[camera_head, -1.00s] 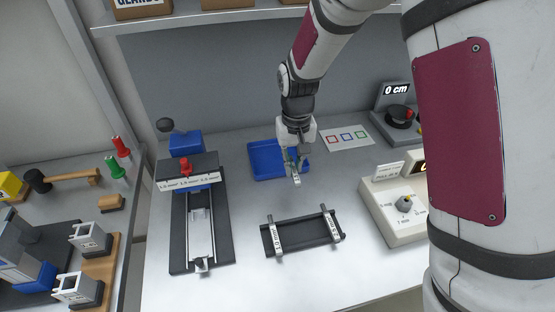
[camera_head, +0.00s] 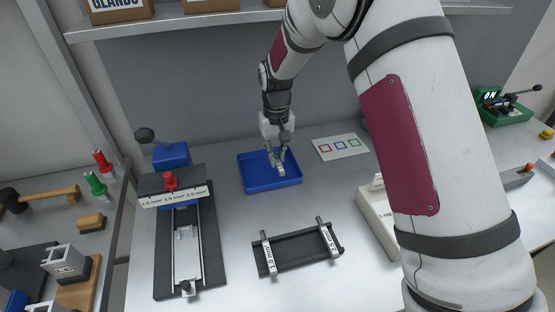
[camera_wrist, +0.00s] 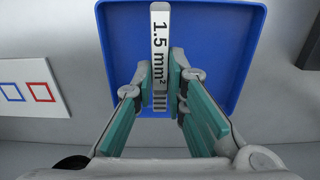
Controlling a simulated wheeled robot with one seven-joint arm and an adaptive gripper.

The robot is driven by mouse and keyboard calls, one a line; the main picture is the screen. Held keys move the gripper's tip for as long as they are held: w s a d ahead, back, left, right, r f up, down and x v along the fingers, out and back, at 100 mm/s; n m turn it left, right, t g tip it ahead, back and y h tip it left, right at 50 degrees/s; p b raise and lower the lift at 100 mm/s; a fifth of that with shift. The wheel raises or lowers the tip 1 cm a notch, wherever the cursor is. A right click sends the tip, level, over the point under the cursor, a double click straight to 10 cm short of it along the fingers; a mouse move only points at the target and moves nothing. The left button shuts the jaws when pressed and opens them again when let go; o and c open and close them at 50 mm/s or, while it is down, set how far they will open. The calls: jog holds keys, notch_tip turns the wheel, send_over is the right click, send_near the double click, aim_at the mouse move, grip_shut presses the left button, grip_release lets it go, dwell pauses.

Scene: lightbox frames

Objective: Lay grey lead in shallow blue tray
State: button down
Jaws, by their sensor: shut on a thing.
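The shallow blue tray (camera_head: 258,182) lies on the grey bench near the back wall, and its floor shows in the wrist view (camera_wrist: 218,42). My gripper (camera_head: 279,162) is over the tray, pointing down. In the wrist view my gripper's teal-padded fingers (camera_wrist: 161,90) are shut on the grey lead (camera_wrist: 160,45), a flat strip marked 1.5 mm². The lead lies across the tray's area in that view. I cannot tell whether it touches the tray floor. The rest of the tray looks empty.
A black rack (camera_head: 292,255) with strips marked 1.0 mm and apparently 2.5 mm stands in front of the tray. A black slide fixture (camera_head: 212,250) is at left. A white card with coloured squares (camera_head: 340,147) lies right of the tray.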

aim_at(278, 160)
jog(key=shift+w+d+f, duration=0.1)
jog(key=shift+w+d, duration=0.15)
jog(key=shift+w, duration=0.65)
jog(key=shift+w+f+p, duration=0.1)
jog(key=shift+f+p, duration=0.2)
jog(key=shift+f, duration=1.45)
jog(key=shift+f, duration=0.2)
jog(key=c, duration=1.6)
grip_release()
jog(key=shift+r, duration=0.1)
notch_tip(278, 160, up, 8)
jog(key=shift+b, duration=0.4)
